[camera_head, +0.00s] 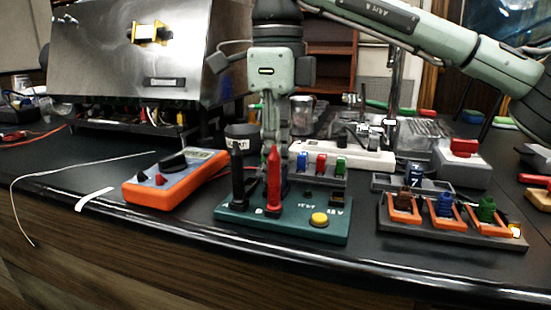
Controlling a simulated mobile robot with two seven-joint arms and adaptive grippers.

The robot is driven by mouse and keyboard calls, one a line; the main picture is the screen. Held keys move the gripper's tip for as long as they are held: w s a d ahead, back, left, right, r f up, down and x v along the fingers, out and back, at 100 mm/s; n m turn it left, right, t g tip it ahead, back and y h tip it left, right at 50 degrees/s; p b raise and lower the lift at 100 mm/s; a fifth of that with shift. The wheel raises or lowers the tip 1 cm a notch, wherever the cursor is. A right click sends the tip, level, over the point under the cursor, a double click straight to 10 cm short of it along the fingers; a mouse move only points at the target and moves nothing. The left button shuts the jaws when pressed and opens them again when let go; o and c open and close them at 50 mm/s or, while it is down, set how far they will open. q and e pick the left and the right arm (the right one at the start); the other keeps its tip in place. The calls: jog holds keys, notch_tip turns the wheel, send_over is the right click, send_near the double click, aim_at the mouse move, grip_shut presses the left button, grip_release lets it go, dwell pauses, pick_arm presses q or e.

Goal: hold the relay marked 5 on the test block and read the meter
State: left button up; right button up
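The green test block (232,216) sits near the table's front edge, with a black probe (237,180) and a red probe (274,182) standing upright on it and a yellow button (319,219). The orange meter (160,195) lies to its left, its display (199,155) too small to read. My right gripper (275,165) points down at the block, behind the red probe. Its fingertips are mostly hidden, so I cannot tell whether they hold anything. No relay marked 5 can be made out. My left gripper is not in view.
A grey rack with blue (302,161), red (321,164) and green (341,166) relays stands behind the block. A relay marked 7 (414,176) stands behind an orange-framed holder (455,238) at right. A metal brewer (110,60) stands at back left.

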dwell(0.7)
jog(key=o, duration=1.1)
